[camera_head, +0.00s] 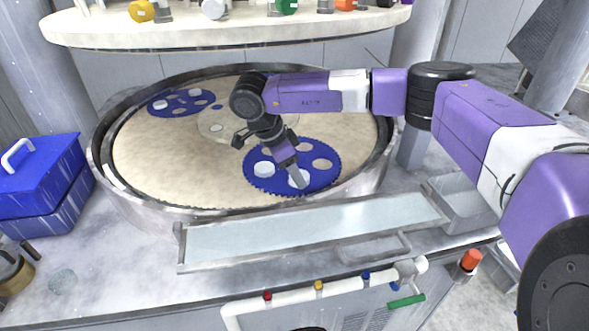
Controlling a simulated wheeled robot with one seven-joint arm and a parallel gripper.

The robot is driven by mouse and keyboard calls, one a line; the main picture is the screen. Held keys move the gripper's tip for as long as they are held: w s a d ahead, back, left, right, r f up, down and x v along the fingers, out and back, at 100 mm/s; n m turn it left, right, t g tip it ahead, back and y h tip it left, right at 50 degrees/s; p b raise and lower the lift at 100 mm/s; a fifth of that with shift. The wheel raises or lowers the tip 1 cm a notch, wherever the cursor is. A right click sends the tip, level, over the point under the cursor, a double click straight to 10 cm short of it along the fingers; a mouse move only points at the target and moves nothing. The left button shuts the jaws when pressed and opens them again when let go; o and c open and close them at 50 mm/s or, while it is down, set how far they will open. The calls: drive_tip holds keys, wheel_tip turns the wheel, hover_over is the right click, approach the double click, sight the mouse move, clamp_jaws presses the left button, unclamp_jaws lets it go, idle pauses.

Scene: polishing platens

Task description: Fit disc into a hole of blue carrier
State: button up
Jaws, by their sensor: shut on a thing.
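The near blue carrier (281,186), a toothed round plate with several holes, lies flat on the beige platen. A white disc (264,169) is at its left hole. My gripper (299,182) points down over the carrier's front part, shut on a second white disc (295,179). The held disc is at or just above the front hole; I cannot tell whether it is seated. The right hole (322,164) and back hole (304,145) show the beige platen. My gripper hides part of the carrier's middle and of the held disc.
Another blue carrier (190,107) with white discs lies at the platen's back left. A raised metal rim (105,180) surrounds the platen (160,160). An upper round plate (220,38) hangs above the back. A long tray (310,228) stands in front, and a blue box (50,165) at left.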

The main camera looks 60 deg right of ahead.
drive_tip(key=shift+f, duration=0.2)
drive_tip(key=shift+s+a+f+b, duration=0.15)
drive_tip(key=shift+f+b, duration=0.5)
drive_tip(key=shift+f, duration=0.05)
drive_tip(key=o, duration=1.5)
drive_tip(key=shift+f, duration=0.1)
drive_tip(key=shift+c, duration=0.2)
drive_tip(key=shift+r+p, duration=0.7)
drive_tip(key=shift+r, duration=0.05)
drive_tip(key=b+v, duration=0.2)
drive_tip(key=v, duration=0.3)
drive_tip(key=shift+w, duration=0.2)
drive_tip(key=w+a+b, duration=0.1)
drive_tip(key=w+a, duration=0.1)
drive_tip(key=a, duration=0.1)
drive_tip(key=w+a+b, duration=0.1)
drive_tip(key=w+a, duration=0.4)
drive_tip(key=a, duration=0.1)
drive_tip(key=shift+w+a+r+b, duration=0.1)
drive_tip(key=shift+w+r+b, duration=0.1)
drive_tip(key=shift+w+b, duration=0.15)
